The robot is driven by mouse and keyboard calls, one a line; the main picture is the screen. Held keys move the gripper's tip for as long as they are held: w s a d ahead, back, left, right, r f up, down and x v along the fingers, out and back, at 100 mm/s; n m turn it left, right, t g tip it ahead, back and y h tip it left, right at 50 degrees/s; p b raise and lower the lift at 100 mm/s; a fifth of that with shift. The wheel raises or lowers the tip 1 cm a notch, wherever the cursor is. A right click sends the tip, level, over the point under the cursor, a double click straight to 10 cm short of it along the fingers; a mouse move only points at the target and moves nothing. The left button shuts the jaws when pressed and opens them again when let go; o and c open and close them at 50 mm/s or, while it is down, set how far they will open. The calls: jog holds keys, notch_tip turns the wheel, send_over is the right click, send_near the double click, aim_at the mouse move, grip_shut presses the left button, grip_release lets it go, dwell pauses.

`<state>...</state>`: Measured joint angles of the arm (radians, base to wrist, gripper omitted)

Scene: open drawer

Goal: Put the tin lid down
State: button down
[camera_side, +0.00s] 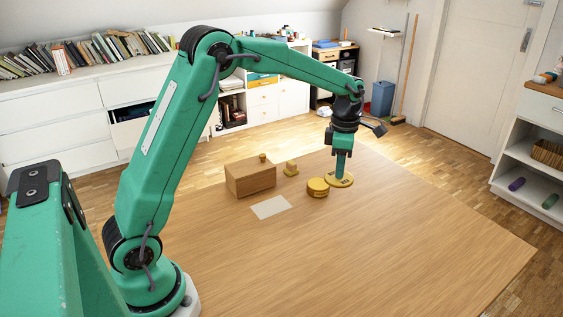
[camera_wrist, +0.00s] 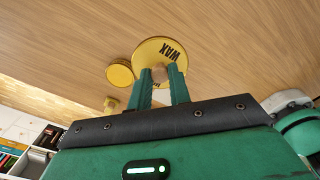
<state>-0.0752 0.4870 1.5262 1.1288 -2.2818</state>
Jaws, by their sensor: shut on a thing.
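The tin lid (camera_side: 331,182) is a flat yellow disc marked WAX, at the far middle of the table in the side view. It also shows in the wrist view (camera_wrist: 167,51). My gripper (camera_side: 342,175) points down over the lid. In the wrist view its two green fingers (camera_wrist: 160,75) are shut on the small brown knob at the lid's middle. The lid looks level and at or very near the table top; I cannot tell if it touches. The round yellow tin (camera_side: 318,188) stands close beside the lid, on its left; it also shows in the wrist view (camera_wrist: 120,74).
A wooden box (camera_side: 250,180) with a small knob-like piece (camera_side: 263,158) on top stands left of the tin. A small yellowish piece (camera_side: 291,169) lies between them. A pale flat sheet (camera_side: 271,207) lies in front of the box. The table's front and right are clear.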

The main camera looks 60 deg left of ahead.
jog(key=s+d+f, duration=0.2)
jog(key=s+d, duration=0.6)
jog(key=s, duration=0.4)
jog(key=shift+d+f, duration=0.3)
jog(key=shift+f, duration=0.05)
jog(key=shift+w+a, duration=0.1)
jog(key=w+a+f, duration=0.1)
jog(key=a+f, duration=0.1)
jog(key=a, duration=0.1)
jog(key=w+a+f, duration=0.2)
jog(key=a, duration=0.2)
jog(key=w+a+f, duration=0.1)
jog(key=a+f, duration=0.2)
jog(key=shift+w+a, duration=0.25)
jog(key=shift+a, duration=0.1)
jog(key=shift+f, duration=2.05)
jog(key=shift+f, duration=0.15)
jog(key=c, duration=1.3)
grip_release()
notch_tip(320, 180, up, 12)
jog(key=shift+r, duration=0.2)
